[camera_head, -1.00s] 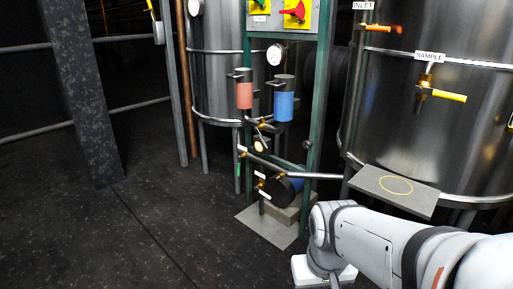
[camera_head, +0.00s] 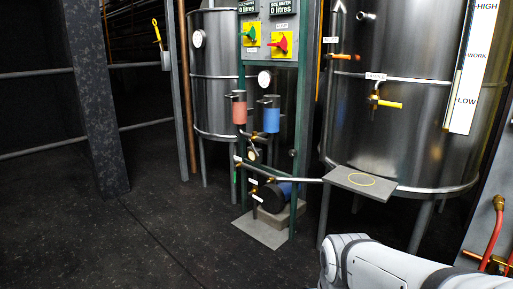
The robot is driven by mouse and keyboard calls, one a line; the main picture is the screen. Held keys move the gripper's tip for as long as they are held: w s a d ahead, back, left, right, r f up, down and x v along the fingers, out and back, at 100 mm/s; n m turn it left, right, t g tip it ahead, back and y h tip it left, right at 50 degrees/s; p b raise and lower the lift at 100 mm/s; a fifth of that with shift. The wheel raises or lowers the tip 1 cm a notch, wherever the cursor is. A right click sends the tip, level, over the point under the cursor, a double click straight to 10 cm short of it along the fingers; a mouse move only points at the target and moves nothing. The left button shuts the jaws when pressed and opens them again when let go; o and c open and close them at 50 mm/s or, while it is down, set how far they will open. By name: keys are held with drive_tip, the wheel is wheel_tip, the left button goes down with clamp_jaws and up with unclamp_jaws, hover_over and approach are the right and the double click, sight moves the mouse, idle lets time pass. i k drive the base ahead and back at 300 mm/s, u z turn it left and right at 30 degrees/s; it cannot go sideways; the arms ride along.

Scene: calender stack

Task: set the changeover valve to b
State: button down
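A green-framed rack (camera_head: 298,120) stands left of the large tank. It carries a red filter bowl (camera_head: 239,112) and a blue filter bowl (camera_head: 271,119) side by side. Small pipe fittings with a round gauge (camera_head: 252,154) sit below the bowls, and the changeover valve appears to be among them. Its handle position and its letters are too small to read. Above are a green rotary switch (camera_head: 249,34) and a red rotary switch (camera_head: 280,44) on yellow plates. My gripper is out of view; only a white link of my arm shows at the bottom right.
A pump (camera_head: 270,198) sits on a grey base at the rack's foot. A small shelf with a yellow ring (camera_head: 372,189) sticks out before the large tank (camera_head: 415,140). Red hoses (camera_head: 493,232) are at the right edge. A dark post (camera_head: 92,110) stands left; the floor between is clear.

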sight(248, 139)
drive_tip(key=z, duration=0.25)
drive_tip(key=i, duration=1.15)
drive_tip(key=u, duration=0.35)
drive_tip(key=i, duration=0.85)
drive_tip(key=u, duration=0.65)
drive_tip(key=k, duration=0.9)
drive_tip(key=u, duration=0.15)
drive_tip(key=i, duration=0.9)
drive_tip(key=z, duration=0.05)
